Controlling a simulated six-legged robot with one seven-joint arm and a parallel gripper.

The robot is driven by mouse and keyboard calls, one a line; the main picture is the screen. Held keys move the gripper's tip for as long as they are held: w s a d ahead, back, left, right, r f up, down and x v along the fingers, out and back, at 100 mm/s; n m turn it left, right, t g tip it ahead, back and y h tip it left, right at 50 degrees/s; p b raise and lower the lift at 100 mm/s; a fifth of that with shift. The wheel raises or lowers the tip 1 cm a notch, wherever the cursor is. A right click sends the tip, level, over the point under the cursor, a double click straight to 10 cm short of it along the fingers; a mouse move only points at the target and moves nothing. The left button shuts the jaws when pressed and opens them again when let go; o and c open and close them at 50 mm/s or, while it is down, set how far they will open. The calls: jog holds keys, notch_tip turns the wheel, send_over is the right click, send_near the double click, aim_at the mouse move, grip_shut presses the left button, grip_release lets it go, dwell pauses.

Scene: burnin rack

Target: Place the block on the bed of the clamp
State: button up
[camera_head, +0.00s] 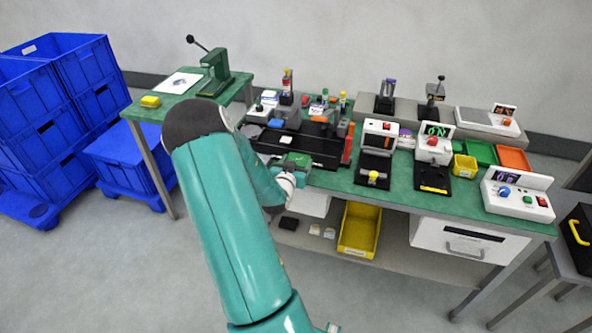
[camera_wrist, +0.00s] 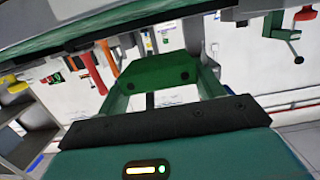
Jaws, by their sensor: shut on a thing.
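My gripper (camera_wrist: 160,82) is shut on a dark green block (camera_wrist: 157,72), which spans the space between its two fingers in the wrist view. In the head view my gripper (camera_head: 290,172) is mostly behind my arm, near the workbench's front left edge, and the green block (camera_head: 293,160) shows just beyond it. A small dark lever device (camera_head: 432,104), perhaps the clamp, stands on the raised grey shelf at the back right. A green lever press (camera_head: 215,72) stands on the left table, and I cannot tell which of the two is the clamp. The bed is not clear in either view.
The workbench (camera_head: 335,185) holds a black rack (camera_head: 325,155), a red upright piece (camera_head: 348,143) and several white devices. Yellow, green and orange trays are at the right. A yellow block (camera_head: 150,101) lies on the left table (camera_head: 135,108). Blue crates (camera_head: 50,95) stand far left.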

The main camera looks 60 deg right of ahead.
jog(key=f, duration=0.1)
jog(key=d+f, duration=0.1)
jog(key=f, duration=0.1)
jog(key=shift+w+d+f, duration=0.2)
jog(key=shift+w+f, duration=0.1)
jog(key=shift+f, duration=0.4)
jog(key=shift+f, duration=0.2)
jog(key=o, duration=1.2)
jog(key=shift+o, duration=0.2)
